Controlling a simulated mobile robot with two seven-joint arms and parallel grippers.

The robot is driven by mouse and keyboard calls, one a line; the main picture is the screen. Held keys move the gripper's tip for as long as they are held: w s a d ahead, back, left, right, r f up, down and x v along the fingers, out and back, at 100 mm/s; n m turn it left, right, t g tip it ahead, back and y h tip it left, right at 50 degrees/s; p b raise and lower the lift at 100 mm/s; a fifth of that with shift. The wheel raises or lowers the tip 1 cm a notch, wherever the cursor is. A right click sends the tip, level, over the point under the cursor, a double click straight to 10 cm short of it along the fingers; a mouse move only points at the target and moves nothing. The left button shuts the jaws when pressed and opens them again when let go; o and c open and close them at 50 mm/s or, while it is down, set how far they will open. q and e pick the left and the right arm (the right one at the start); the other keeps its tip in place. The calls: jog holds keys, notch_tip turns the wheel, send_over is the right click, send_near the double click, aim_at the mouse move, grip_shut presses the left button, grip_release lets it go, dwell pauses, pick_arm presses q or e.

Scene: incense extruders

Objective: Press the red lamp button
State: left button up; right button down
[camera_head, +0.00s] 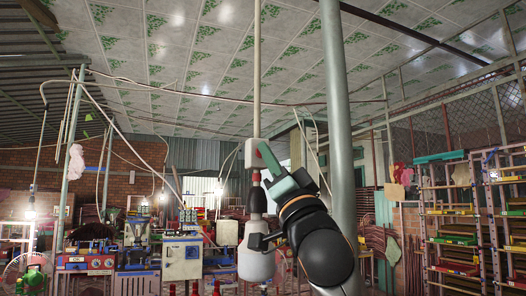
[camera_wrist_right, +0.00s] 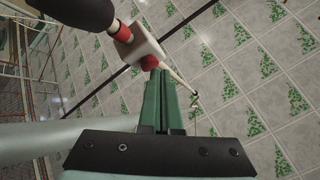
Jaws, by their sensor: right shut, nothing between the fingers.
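A white switch box (camera_head: 251,153) hangs on a pale cord in the middle of the head view. The red lamp button (camera_head: 261,150) is on its right side. In the right wrist view, the box (camera_wrist_right: 138,44) and the button (camera_wrist_right: 149,62) are just beyond my fingertips. Below the box hang a red collar, a black socket and a large white bulb (camera_head: 257,264). My right gripper (camera_head: 266,156) is shut and empty, its green fingertips right at the button; I cannot tell whether they touch. The right gripper also shows in the wrist view (camera_wrist_right: 161,76). My left gripper is out of view.
A grey metal pole (camera_head: 338,100) stands close to the right of my right gripper. Shelving racks with coloured trays (camera_head: 455,240) stand at the right. Several machines (camera_head: 182,257) stand at the back left. Loose cables hang from above. The air left of the switch box is mostly free.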

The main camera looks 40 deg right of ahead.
jog(key=shift+w+d, duration=0.1)
jog(key=shift+w, duration=0.25)
jog(key=shift+s, duration=0.4)
jog(key=s+a+b, duration=0.1)
jog(key=s, duration=0.5)
jog(key=shift+a, duration=0.3)
jog(key=shift+w+f, duration=0.1)
jog(key=shift+w, duration=0.05)
dwell(0.4)
